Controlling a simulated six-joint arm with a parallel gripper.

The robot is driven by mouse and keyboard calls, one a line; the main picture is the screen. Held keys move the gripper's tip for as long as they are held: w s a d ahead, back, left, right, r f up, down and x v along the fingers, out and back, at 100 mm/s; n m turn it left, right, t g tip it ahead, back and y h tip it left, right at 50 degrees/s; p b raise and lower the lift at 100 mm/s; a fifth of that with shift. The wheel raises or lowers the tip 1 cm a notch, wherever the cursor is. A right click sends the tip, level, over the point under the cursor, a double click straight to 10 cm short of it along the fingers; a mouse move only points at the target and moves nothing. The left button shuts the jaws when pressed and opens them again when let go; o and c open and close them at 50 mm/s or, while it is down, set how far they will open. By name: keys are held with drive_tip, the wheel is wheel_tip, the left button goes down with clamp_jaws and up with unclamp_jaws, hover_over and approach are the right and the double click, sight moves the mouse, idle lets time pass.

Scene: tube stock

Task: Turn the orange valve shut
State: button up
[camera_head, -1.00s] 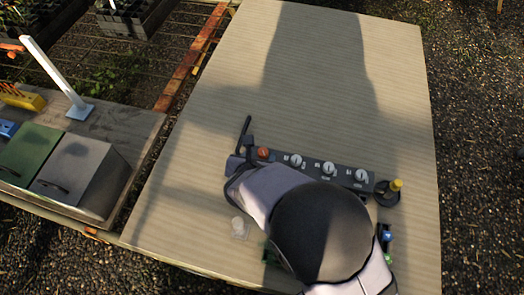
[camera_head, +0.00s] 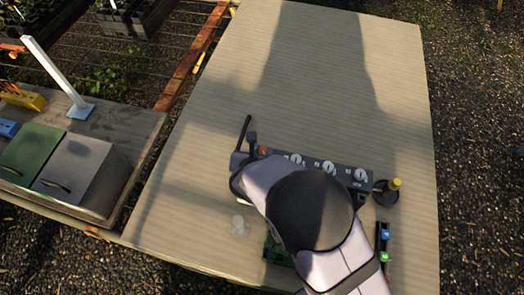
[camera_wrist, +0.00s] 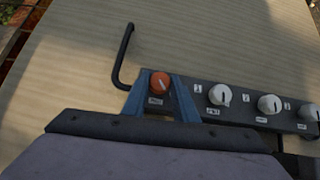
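The orange valve (camera_wrist: 160,82) is a round knob with a pale pointer mark, at the left end of a dark panel (camera_wrist: 232,107). In the wrist view my gripper (camera_wrist: 161,90) is open, with one blue finger on each side of the orange knob. I cannot tell whether the fingers touch it. In the head view only part of the orange valve (camera_head: 263,150) shows beside my gripper (camera_head: 248,153); the rest is hidden behind it.
White knobs (camera_wrist: 219,95) continue along the panel to the right. A black bent rod (camera_wrist: 122,55) rises left of the panel. A yellow-topped post on a dark base (camera_head: 394,184) stands at the panel's right end. The table (camera_head: 310,90) behind is clear.

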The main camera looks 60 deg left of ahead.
drive_tip(key=shift+r+m+p, duration=0.1)
drive_tip(key=shift+m+p, duration=0.2)
drive_tip(key=shift+p, duration=0.1)
drive_tip(key=shift+s+a+m+t+h+p, duration=0.1)
drive_tip(key=shift+m+t+h+p, duration=0.3)
drive_tip(key=shift+m+p, duration=0.1)
drive_tip(key=shift+a+m+t+h, duration=0.15)
drive_tip(key=shift+m+t+h, duration=0.45)
drive_tip(key=shift+m, duration=0.4)
drive_tip(key=m+h, duration=0.1)
drive_tip(key=m+h+b, duration=0.1)
drive_tip(key=shift+s+a+f+m+t, duration=0.1)
drive_tip(key=shift+a+f+m+t, duration=0.05)
drive_tip(key=shift+f+m+t, duration=0.15)
drive_tip(key=shift+r+m+h+b, duration=0.15)
drive_tip(key=shift+m+h+b, duration=0.3)
drive_tip(key=shift+b, duration=0.2)
drive_tip(key=shift+r+m, duration=0.1)
drive_tip(key=shift+m, duration=0.15)
drive_tip(key=o, duration=1.1)
drive_tip(key=shift+c, duration=0.2)
